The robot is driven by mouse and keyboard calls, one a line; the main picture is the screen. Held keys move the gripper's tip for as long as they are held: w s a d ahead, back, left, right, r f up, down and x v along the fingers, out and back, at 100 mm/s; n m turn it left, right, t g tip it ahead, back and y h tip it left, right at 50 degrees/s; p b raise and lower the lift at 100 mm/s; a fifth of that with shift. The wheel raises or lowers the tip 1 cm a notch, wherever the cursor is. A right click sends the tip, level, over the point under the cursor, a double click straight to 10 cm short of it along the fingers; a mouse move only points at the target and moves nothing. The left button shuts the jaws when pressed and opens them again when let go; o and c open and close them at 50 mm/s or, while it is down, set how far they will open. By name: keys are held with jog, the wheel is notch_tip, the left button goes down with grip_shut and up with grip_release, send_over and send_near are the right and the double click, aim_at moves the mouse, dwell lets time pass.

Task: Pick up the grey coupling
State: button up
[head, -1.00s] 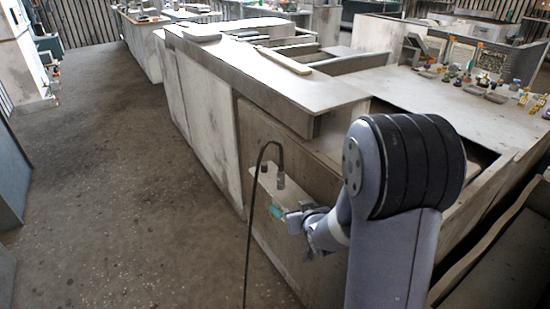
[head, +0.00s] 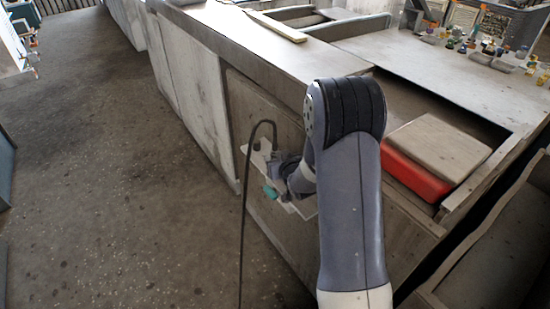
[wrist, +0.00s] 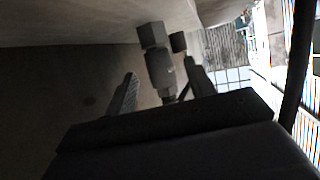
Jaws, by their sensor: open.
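I cannot pick out the grey coupling with certainty in either view. The small items on the far worktop are too small to tell apart. My gripper (wrist: 165,40) shows in the wrist view, dark and in shadow, with its jaws apart and nothing clearly held between them. In the head view my arm hangs down in front of the counter's side, and the fingertips cannot be made out there.
A long counter (head: 225,35) runs away to the upper left. A red box (head: 415,175) with a tan lid (head: 437,145) sits in a recess at right. Small coloured items (head: 490,48) and a grey tray (head: 492,62) stand on the far worktop. The floor (head: 110,180) at left is clear.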

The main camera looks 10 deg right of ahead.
aim_at(273, 153)
jog(key=shift+x, duration=2)
jog(key=shift+a+r, duration=0.15)
jog(key=shift+c, duration=0.2)
grip_shut()
jog(key=shift+r, duration=0.1)
notch_tip(273, 153, up, 18)
jog(key=p, duration=0.3)
